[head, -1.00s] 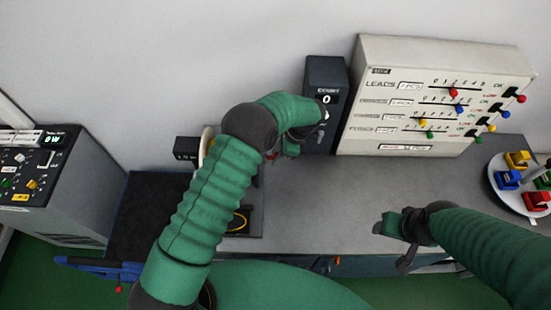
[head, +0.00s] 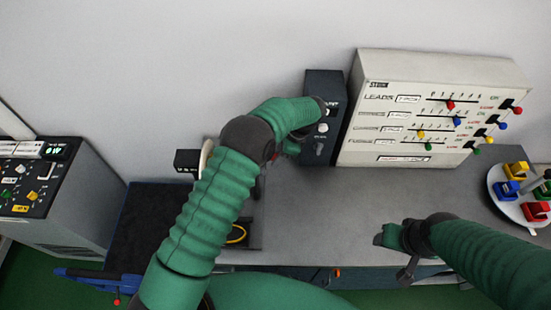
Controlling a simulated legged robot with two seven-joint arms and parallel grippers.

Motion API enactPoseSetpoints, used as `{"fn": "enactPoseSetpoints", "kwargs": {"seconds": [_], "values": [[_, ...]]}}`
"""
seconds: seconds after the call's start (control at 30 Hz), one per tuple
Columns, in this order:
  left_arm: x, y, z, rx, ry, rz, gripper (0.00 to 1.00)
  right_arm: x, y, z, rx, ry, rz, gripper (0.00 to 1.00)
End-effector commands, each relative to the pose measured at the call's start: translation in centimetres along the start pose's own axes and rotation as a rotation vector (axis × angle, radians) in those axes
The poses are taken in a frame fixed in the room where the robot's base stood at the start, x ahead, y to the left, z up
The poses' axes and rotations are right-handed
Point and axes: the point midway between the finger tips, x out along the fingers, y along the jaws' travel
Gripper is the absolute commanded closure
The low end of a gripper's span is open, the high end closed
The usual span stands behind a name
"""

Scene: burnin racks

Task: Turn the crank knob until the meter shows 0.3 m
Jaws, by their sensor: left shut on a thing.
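My left arm reaches over the bench, and its gripper (head: 288,148) is shut beside the forearm, in front of the dark counter box. The crank knob in its jaws is hidden by the gripper and arm. A pale reel disc (head: 206,156) shows just left of my arm.
The dark counter box (head: 318,148) stands close behind my left wrist. A white leads panel (head: 380,72) with coloured knobs is right of it. A round tray (head: 500,205) of coloured blocks is far right. A grey console (head: 60,215) stands left. The middle of the bench (head: 330,205) is clear.

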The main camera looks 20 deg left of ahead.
Motion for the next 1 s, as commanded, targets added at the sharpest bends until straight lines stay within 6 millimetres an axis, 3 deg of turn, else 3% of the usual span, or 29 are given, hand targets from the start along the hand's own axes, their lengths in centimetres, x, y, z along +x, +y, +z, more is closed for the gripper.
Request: {"fn": "enactPoseSetpoints", "kwargs": {"seconds": [0.17, 0.53, 1.0], "values": [[-0.2, 0.1, -0.6, 0.004, 0.013, -0.003, 1.00, 0.0, 0.0, 0.0, 0.000, 0.000, 0.000, 0.44], [-2.6, -0.1, 0.4, 0.004, 0.014, -0.004, 1.00, -1.6, 0.0, -0.4, 0.000, 0.000, 0.000, 0.44], [-3.5, 0.1, 0.8, 0.004, 0.013, -0.003, 1.00, -2.3, 0.0, -0.5, 0.000, 0.000, 0.000, 0.44]]}}
